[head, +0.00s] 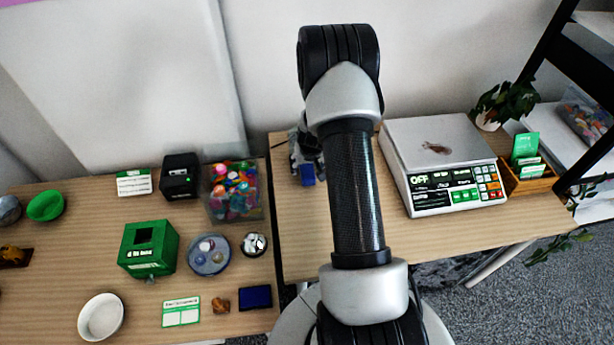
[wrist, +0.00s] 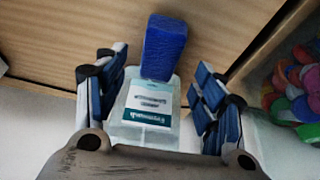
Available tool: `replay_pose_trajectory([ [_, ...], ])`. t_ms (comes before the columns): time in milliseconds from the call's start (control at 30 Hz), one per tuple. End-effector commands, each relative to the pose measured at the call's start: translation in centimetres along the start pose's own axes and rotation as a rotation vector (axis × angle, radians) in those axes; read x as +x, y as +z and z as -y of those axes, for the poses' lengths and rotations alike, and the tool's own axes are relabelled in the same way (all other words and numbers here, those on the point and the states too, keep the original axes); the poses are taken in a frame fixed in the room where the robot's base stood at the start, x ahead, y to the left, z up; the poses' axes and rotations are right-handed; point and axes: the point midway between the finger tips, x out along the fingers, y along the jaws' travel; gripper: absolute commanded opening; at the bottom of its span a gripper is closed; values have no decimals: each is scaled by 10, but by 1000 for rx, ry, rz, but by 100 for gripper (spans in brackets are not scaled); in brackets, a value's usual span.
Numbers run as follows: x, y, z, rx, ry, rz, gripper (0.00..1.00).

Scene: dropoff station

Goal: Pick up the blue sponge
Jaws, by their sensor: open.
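The blue sponge (wrist: 163,47) shows in the wrist view as an upright-looking blue block at the far end of a clear container (wrist: 147,110) with a white and teal label. I cannot tell whether it sits in the container or beyond it. My gripper (wrist: 159,72) is open, with one finger on each side of the container and the sponge's lower end between or just past the fingertips. Neither finger clearly touches them. In the head view, my gripper (head: 300,150) is partly hidden behind my arm, with a small blue patch of the sponge (head: 307,175) just below it.
A scale (head: 440,165), a card holder (head: 528,178) and a plant (head: 505,103) stand to the right. On the left table are a bin of colourful pieces (head: 235,190), a green box (head: 148,248), a dark blue block (head: 255,298) and bowls. A gap separates the tables.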

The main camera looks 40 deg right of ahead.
Motion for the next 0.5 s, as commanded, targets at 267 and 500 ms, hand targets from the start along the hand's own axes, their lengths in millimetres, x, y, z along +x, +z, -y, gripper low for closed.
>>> replay_pose_trajectory([
  [267, 29, 1, 0, -1, 0, 2, 63],
  [500, 55, 0, -1, -1, 0, 0, 63],
])
